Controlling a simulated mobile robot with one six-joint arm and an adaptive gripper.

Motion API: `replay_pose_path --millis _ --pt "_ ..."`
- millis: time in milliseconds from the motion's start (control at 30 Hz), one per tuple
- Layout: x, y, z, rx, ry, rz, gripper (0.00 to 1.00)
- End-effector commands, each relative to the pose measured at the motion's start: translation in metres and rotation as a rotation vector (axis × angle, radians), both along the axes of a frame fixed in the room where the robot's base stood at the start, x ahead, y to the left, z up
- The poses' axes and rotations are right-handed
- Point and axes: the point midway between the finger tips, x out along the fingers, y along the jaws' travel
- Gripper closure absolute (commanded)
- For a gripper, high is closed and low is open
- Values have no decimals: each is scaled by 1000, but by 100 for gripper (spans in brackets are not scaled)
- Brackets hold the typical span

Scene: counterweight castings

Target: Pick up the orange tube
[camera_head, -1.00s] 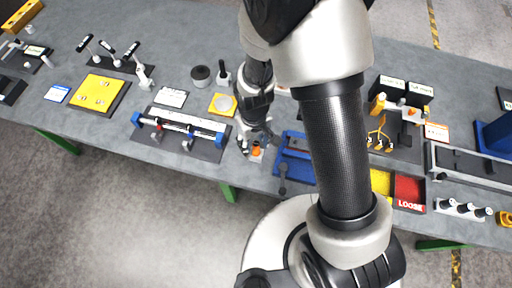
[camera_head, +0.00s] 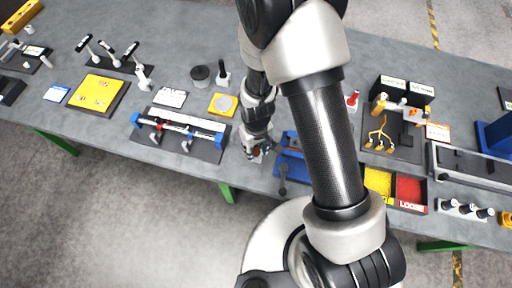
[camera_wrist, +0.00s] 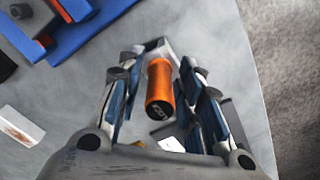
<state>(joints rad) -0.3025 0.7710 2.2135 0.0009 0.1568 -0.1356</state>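The orange tube (camera_wrist: 160,84) shows in the wrist view between the two fingers of my gripper (camera_wrist: 160,92), with its dark, marked end toward the camera. The fingers are spread, with gaps on both sides of the tube. A pale metal piece lies at its far end; I cannot tell whether the tube rests in it. In the head view my gripper (camera_head: 256,152) is low over the front edge of the table, and it hides most of the tube.
A blue fixture (camera_head: 292,168) stands just right of my gripper. A rail fixture with blue ends (camera_head: 182,130) is to the left. A yellow square with a grey disc (camera_head: 223,104) lies behind. The table's front edge is close, with open floor beyond.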

Motion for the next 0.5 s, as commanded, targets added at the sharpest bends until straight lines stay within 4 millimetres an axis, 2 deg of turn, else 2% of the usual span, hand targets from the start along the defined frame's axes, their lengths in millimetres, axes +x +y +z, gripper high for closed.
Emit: replay_pose_path --millis 67,433,500 --pt "0 0 0 0 0 0 75" --pt "0 0 0 0 1 0 99" --pt "-1 0 0 -1 2 0 100"
